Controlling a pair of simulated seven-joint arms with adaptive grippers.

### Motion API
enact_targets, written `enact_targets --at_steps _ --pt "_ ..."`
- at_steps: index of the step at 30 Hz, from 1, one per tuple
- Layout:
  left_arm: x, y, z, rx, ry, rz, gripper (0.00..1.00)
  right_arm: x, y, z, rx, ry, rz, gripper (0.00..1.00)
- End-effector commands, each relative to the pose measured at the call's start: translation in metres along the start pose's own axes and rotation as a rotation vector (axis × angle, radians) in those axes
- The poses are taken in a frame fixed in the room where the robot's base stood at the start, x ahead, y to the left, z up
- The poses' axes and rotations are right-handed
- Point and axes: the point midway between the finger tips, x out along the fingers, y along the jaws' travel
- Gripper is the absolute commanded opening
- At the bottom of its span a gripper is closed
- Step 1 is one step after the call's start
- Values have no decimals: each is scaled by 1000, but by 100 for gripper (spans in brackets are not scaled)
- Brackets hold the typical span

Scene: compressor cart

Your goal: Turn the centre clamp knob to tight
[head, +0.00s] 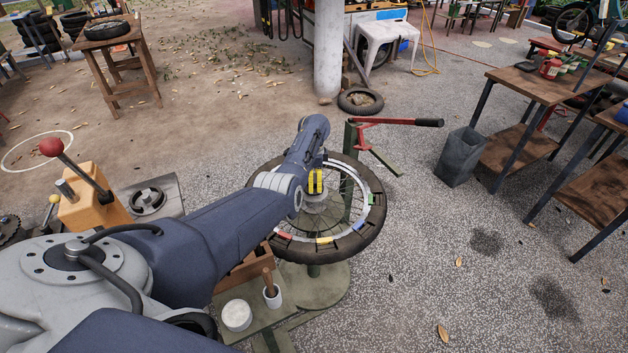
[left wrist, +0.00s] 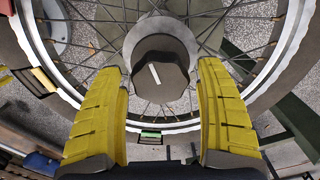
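The centre clamp knob (left wrist: 160,82) is dark grey and faceted, with a short white mark on top. It sits on a round grey hub at the middle of the wheel (head: 374,218). My left gripper (head: 316,185) is over the hub in the head view and mostly hides the knob there. In the left wrist view its two yellow ribbed fingers (left wrist: 161,78) stand on either side of the knob, with a small gap showing on each side. My right gripper is not in view.
The wheel's tyre and spokes surround the hub, with coloured pieces on the rim. A red-handled lever (head: 400,122) stands behind the wheel. A white cup (head: 272,296) and a round white tub (head: 236,315) stand in front. A grey bin (head: 459,157) is at right.

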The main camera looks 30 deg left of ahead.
Motion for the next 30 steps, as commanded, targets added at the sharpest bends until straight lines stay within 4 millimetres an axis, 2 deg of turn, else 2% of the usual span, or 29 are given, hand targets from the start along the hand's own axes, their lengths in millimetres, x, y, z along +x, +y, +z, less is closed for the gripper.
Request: enact_targets --at_steps 9,14,30 --pt "-2 0 0 -1 0 0 77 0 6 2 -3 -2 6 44" --pt "-13 -1 0 0 1 -2 77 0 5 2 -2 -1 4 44" --pt "-98 0 -1 0 2 -1 77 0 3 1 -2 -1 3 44"
